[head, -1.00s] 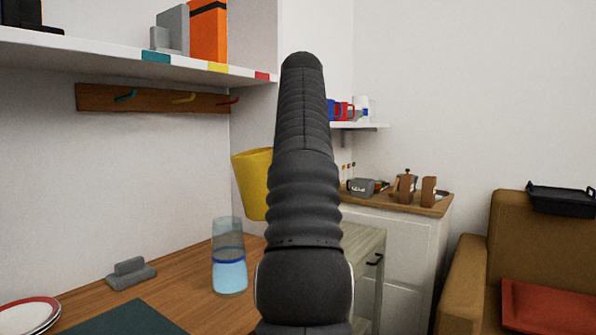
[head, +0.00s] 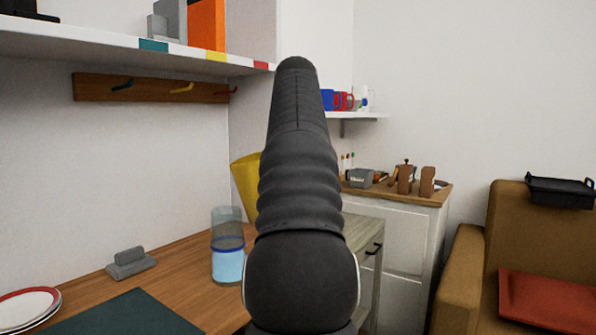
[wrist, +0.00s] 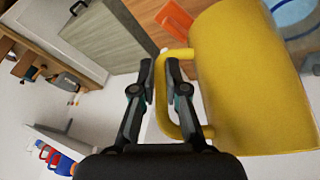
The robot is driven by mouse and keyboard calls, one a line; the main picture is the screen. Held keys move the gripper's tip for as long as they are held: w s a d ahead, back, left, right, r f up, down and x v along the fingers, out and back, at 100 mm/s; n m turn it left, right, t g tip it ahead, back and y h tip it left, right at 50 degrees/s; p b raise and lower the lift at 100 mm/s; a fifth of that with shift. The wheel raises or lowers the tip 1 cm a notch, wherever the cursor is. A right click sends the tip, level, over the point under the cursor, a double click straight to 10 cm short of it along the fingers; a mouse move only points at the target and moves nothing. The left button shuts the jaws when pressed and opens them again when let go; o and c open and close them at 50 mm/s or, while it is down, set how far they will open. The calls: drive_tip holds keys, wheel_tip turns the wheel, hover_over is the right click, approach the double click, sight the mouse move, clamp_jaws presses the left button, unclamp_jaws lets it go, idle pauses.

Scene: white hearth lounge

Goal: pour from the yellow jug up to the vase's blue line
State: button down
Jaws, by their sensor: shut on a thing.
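The vase (head: 227,263) is a clear glass cylinder standing upright on the wooden table, with a dark blue line around it. Light blue liquid fills its lower part up to about that line; the exact level is hard to tell. The yellow jug (head: 243,182) is held in the air just behind and right of the vase, partly hidden by my arm. In the wrist view my gripper (wrist: 159,72) is shut on the handle of the yellow jug (wrist: 250,85). The vase's rim (wrist: 290,22) shows partly beyond the jug. The jug's inside is hidden.
A grey block-like object (head: 130,262), a dark green mat (head: 120,315) and stacked plates (head: 28,305) lie on the table, left of the vase. A shelf (head: 120,48) overhangs it, with a hook rail (head: 150,88) below. A cabinet (head: 400,235) and brown armchair (head: 480,260) stand right.

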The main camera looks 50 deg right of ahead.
drive_tip(key=shift+f, duration=1.25)
drive_tip(key=shift+d+f+h, duration=0.1)
drive_tip(key=shift+f+h, duration=0.2)
drive_tip(key=shift+f, duration=0.4)
drive_tip(key=shift+f, duration=0.35)
drive_tip(key=shift+f, duration=0.1)
wheel_tip(320, 180, up, 7)
drive_tip(key=a+n+g+h, duration=0.1)
drive_tip(key=g+h, duration=0.1)
drive_tip(key=h, duration=0.3)
drive_tip(key=shift+w+b, duration=0.2)
drive_tip(key=shift+b, duration=0.15)
idle(0.8)
drive_tip(key=shift+w+a+r+n+g+h+b, duration=0.15)
drive_tip(key=shift+a+r+n+h+b, duration=0.1)
drive_tip(key=shift+r+h+b, duration=0.25)
drive_tip(key=shift+w+a+r+n+g+h+b, duration=0.15)
drive_tip(key=shift+a+r+h+b, duration=0.15)
drive_tip(key=shift+r, duration=0.25)
